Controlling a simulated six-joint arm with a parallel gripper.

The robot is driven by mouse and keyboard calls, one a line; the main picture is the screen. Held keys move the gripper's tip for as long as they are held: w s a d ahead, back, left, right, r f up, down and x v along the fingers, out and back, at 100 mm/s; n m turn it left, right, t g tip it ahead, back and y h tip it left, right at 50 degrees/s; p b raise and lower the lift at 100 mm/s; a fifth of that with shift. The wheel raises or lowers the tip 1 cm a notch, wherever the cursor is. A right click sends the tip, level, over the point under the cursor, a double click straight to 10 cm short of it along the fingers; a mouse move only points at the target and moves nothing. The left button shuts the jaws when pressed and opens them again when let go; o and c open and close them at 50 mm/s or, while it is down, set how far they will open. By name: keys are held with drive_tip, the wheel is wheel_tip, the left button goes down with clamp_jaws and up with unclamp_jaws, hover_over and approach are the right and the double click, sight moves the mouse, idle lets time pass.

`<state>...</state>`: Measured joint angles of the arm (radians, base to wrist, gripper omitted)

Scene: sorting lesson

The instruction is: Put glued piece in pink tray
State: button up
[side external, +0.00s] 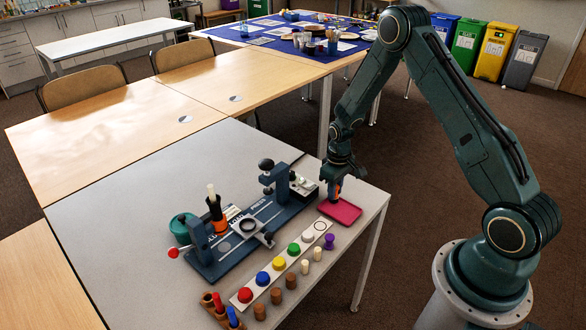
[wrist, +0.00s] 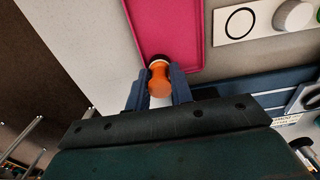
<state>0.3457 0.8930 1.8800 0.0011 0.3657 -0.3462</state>
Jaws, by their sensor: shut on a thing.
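My gripper (side external: 337,186) is shut on an orange piece (wrist: 158,86), which has a pale band and a dark end in the wrist view. The fingers stand on either side of it. The pink tray (side external: 347,215) lies on the grey table near its right corner, below my gripper. In the wrist view the dark end overlaps the near edge of the pink tray (wrist: 165,25). Whether the piece touches the tray or hangs just above it, I cannot tell. The tray floor that shows is bare.
The blue press (side external: 240,230) stands left of the tray, with a teal pot (side external: 181,228) beside it. A white strip (side external: 285,264) with several coloured knobs runs in front. Small pegs and a purple piece (side external: 329,242) stand near the strip. The table edge is close on the right.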

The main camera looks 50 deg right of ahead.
idle(0.3)
drive_tip(key=o, duration=1.2)
drive_tip(key=shift+r, duration=3.5)
drive_tip(key=shift+r, duration=0.1)
